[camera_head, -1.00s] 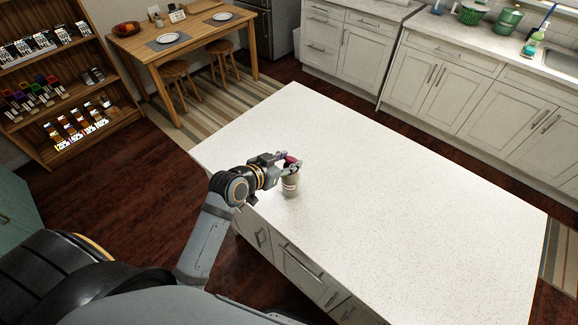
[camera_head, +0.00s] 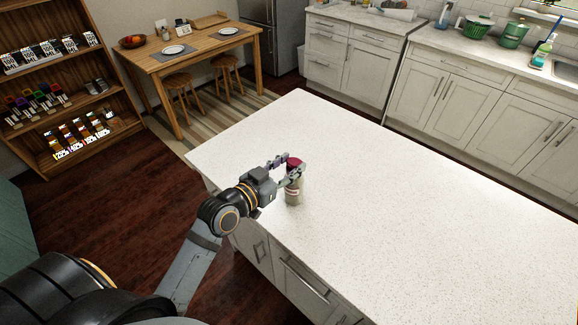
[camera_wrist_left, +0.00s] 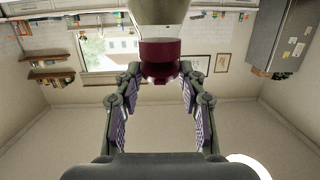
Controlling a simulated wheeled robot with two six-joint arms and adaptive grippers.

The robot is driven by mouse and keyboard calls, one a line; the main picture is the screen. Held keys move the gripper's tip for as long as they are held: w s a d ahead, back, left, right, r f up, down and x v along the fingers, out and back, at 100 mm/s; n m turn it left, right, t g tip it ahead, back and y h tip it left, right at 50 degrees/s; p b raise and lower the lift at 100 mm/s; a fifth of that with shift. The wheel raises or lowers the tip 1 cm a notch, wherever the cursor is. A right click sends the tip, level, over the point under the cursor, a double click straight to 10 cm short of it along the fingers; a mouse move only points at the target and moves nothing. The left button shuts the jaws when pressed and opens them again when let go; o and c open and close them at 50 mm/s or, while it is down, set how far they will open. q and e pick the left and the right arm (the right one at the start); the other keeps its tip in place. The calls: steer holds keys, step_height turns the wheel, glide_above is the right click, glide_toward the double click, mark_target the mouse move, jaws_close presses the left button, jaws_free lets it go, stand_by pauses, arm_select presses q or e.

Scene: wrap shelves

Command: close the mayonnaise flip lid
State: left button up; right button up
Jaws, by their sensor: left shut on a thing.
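The mayonnaise bottle (camera_head: 293,194) stands upright on the white island top near its left edge. It has a pale body and a dark red cap (camera_head: 294,161). My left gripper (camera_head: 287,168) reaches in from the left, its fingers on either side of the cap. In the left wrist view, which looks upside down, the dark red cap (camera_wrist_left: 160,58) sits between the fingertips, with the pale bottle body (camera_wrist_left: 160,10) above it. My left gripper is shut on the cap. I cannot tell whether the flip lid is open or closed. My right gripper is not in view.
The white island top (camera_head: 400,220) is clear around the bottle and to the right. A wooden table (camera_head: 190,58) with plates and stools stands at the back left, and a wooden shelf (camera_head: 75,114) at the far left. Cabinets and counters line the back.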

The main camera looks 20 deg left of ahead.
mark_target(288, 165)
arm_select(q)
steer(key=shift+f, duration=0.15)
steer(key=o, duration=1.2)
steer(key=shift+c, duration=0.2)
step_height(288, 165, up, 10)
steer(key=shift+r, duration=0.1)
